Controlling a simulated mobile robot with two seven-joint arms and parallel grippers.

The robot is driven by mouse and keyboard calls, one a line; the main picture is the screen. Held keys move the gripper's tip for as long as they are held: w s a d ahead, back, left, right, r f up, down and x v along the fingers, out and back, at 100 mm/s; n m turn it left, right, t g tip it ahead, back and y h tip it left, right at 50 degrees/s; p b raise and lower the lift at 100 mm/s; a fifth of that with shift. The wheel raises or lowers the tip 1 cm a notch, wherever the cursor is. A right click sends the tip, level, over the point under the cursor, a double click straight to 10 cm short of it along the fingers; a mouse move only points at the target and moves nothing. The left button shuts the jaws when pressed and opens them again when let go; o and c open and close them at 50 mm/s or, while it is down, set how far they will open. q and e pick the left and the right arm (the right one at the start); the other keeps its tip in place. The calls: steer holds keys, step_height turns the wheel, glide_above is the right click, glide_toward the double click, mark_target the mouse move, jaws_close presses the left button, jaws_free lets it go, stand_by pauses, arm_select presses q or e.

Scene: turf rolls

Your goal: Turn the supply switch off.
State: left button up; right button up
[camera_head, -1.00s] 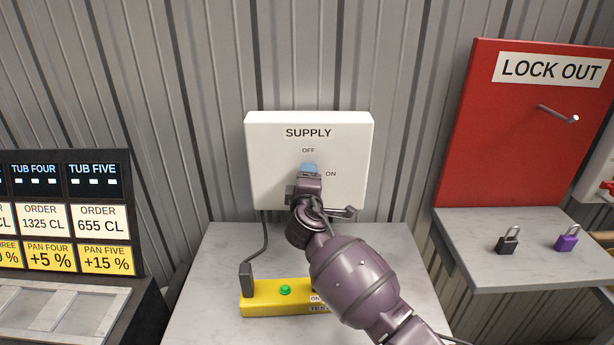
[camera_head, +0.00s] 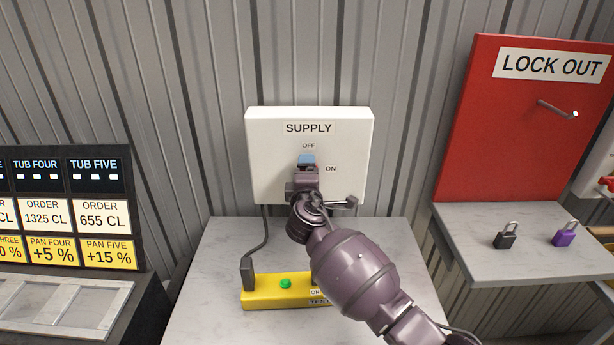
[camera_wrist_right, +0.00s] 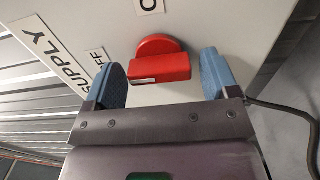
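The white supply box (camera_head: 350,130) is on the corrugated wall, with OFF above its switch and ON to the right. My right gripper (camera_head: 306,161) is in front of the box and hides the switch in the head view. In the right wrist view, the red switch handle (camera_wrist_right: 160,67) lies between the blue fingertips of my right gripper (camera_wrist_right: 165,78). The fingers are apart, with a visible gap on each side of the handle. Whether the handle points at OFF or ON is hard to tell. My left gripper is not in view.
A yellow test box (camera_head: 262,292) with a green button sits on the grey table (camera_head: 220,260) below. A red lock out board (camera_head: 500,140) stands right, above a shelf with a black padlock (camera_head: 506,240) and a purple padlock (camera_head: 565,238). An order board (camera_head: 75,210) is left.

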stand_by(0.3)
steer(key=s, duration=1)
steer(key=shift+s, duration=0.4)
